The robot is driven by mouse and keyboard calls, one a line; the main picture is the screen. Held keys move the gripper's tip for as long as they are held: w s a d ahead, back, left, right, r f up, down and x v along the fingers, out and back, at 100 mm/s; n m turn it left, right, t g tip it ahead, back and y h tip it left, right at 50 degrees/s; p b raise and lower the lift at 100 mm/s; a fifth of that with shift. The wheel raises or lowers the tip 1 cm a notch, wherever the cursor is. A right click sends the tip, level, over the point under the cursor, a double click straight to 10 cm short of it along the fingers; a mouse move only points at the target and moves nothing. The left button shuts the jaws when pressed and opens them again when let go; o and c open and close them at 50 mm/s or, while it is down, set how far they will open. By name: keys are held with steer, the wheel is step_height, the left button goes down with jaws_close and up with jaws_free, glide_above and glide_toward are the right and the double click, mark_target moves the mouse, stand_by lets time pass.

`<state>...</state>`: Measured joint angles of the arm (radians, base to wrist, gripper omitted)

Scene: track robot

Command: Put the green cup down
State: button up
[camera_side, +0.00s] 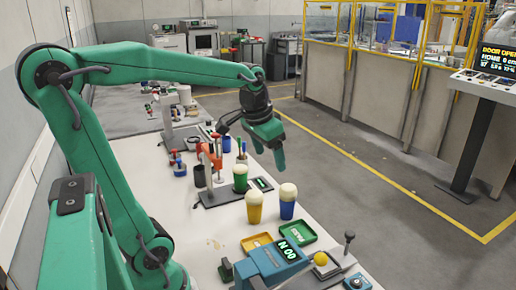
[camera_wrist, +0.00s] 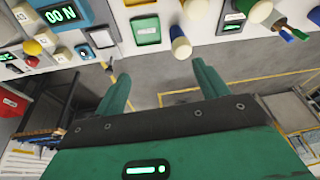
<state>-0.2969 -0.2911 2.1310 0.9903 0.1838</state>
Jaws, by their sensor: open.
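The green cup (camera_side: 240,184), with a cream top, stands upright at the dark base of a small orange-topped stand. I cannot tell if it rests on that base or beside it. In the wrist view a cream-topped cup (camera_wrist: 261,10) at the upper right, by the small display, looks like the same one. My gripper (camera_side: 267,152) is open and empty, above and to the right of the green cup in the side view. Its two spread fingers also show in the wrist view (camera_wrist: 160,84), with nothing between them.
A yellow cup (camera_side: 254,213) and a blue cup (camera_side: 287,209) stand in front of the green cup. A yellow tray (camera_side: 256,242) and a green tray (camera_side: 299,236) lie nearer. A blue device with a display (camera_side: 284,258) is at the front. Floor lies beyond the table's right edge.

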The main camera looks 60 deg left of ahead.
steer(key=s+d+f+m+t+h, duration=0.1)
steer(key=s+d+f+t, duration=0.1)
steer(key=s+d, duration=0.7)
steer(key=shift+d, duration=0.3)
